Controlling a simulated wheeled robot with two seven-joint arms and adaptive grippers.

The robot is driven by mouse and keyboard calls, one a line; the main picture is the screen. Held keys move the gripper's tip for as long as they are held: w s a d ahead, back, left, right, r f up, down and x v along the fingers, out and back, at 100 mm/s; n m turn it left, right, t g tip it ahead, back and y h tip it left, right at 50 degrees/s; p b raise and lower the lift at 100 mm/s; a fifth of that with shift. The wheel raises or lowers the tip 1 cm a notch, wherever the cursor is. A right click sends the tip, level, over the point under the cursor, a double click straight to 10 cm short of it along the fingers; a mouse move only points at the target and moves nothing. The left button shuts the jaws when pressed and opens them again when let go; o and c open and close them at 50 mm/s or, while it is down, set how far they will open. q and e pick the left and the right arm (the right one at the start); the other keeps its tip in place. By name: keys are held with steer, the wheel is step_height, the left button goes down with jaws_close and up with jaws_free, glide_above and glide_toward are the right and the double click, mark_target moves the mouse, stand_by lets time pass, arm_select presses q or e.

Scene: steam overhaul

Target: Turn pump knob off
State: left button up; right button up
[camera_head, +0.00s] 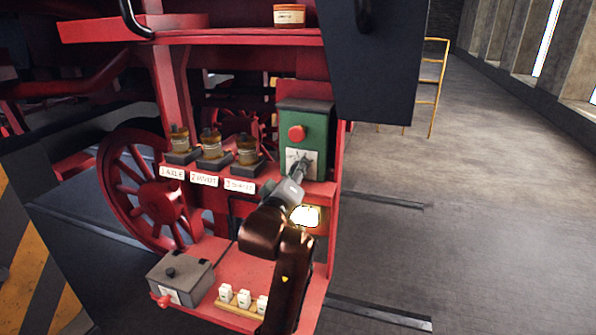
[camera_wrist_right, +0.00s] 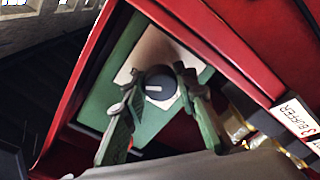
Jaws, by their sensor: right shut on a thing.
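The green pump box (camera_head: 320,128) stands on the red ledge, with a red button (camera_head: 297,133) on its front and a pale plate below that. The dark round pump knob (camera_wrist_right: 161,86) sits on this plate, with a light pointer line across its face. My right gripper (camera_head: 301,162) reaches up to the plate and covers the knob in the head view. In the right wrist view its two fingers (camera_wrist_right: 159,80) stand on either side of the knob, shut on it. My left gripper is not in view.
Several amber-topped oil cups (camera_head: 211,144) stand left of the box behind number labels. Below are a grey box (camera_head: 180,277) with a red knob and a wooden rack (camera_head: 240,307) of white pieces. A dark panel (camera_head: 372,70) hangs at upper right. Open floor lies right.

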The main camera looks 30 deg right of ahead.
steer(key=shift+c, duration=1.4)
steer(key=n+b, duration=0.2)
steer(key=n, duration=0.3)
steer(key=n+b, duration=0.1)
steer(key=n, duration=0.2)
steer(key=shift+n+g, duration=0.3)
steer(key=shift+n, duration=0.1)
steer(key=n, duration=0.3)
steer(key=shift+b, duration=0.35)
steer(key=n, duration=0.5)
steer(key=shift+r+n+g, duration=0.1)
steer(key=shift+n+g, duration=0.2)
arm_select(q)
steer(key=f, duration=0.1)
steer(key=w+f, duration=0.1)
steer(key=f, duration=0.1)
steer(key=shift+p, duration=0.35)
arm_select(e)
steer(key=n, duration=0.5)
steer(key=shift+n+h, duration=0.3)
